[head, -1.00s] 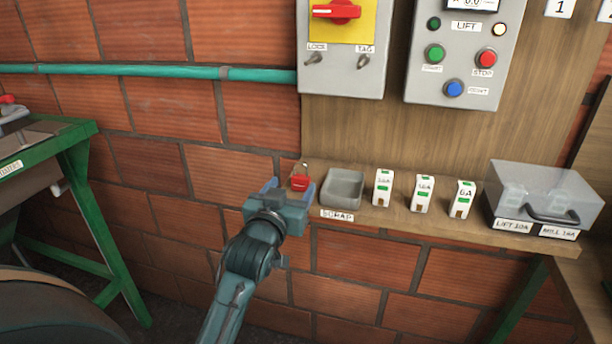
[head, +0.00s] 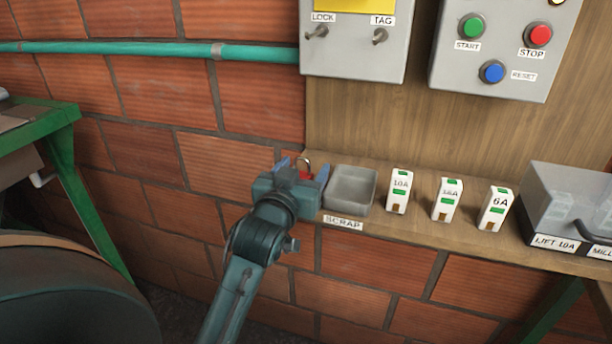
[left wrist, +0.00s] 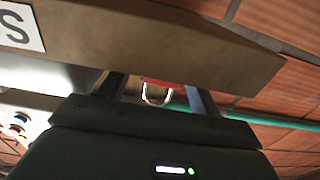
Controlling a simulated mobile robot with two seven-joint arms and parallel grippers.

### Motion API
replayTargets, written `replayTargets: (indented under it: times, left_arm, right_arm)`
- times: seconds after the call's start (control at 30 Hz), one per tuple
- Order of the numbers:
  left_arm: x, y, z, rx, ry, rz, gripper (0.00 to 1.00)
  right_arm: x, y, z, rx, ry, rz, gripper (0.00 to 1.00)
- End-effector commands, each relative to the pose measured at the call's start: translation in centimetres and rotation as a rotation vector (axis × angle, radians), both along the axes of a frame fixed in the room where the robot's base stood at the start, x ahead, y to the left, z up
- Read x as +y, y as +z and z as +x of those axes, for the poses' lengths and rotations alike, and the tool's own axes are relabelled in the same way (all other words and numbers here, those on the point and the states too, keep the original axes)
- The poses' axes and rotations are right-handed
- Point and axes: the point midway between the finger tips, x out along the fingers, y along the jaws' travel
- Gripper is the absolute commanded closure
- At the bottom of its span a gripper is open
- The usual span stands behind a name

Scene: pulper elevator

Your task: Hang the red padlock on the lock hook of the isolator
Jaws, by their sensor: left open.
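The red padlock (head: 306,175) is at the left end of the wooden shelf, its metal shackle pointing up. My left gripper (head: 303,169) is open, with one blue finger on each side of the padlock. The gripper's body hides most of the padlock's red part. In the left wrist view the padlock's shackle (left wrist: 157,97) and a strip of red show between the two fingers (left wrist: 158,92); contact cannot be made out. The lock hook (head: 317,32) sticks out of the grey isolator box (head: 350,61), under the LOCK label. My right gripper is not in view.
A grey scrap tray (head: 351,189) stands close to the right of the gripper. Several white breakers (head: 398,191) and a clear-lidded box (head: 570,205) stand farther right. A teal pipe (head: 120,49) runs along the brick wall. The wall in front of the isolator is clear.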

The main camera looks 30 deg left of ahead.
Motion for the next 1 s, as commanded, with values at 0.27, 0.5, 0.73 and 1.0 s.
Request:
replayTargets:
  times: [0.27, 0.5, 0.73, 1.0]
  left_arm:
    - [-0.01, 0.0, 0.0, 0.0, 0.0, 0.0, 0.44]
    - [-0.01, 0.0, 0.01, 0.0, 0.0, 0.0, 0.63]
    - [0.0, 0.0, 0.01, 0.0, 0.0, 0.0, 0.82]
    - [0.0, 0.15, 0.02, -0.002, 0.0, 0.0, 0.87]
  right_arm:
    - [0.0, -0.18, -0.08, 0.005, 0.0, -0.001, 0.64]
    - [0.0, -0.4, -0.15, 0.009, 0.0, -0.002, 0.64]
    - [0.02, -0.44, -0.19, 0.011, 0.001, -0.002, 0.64]
    - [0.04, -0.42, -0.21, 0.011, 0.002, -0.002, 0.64]
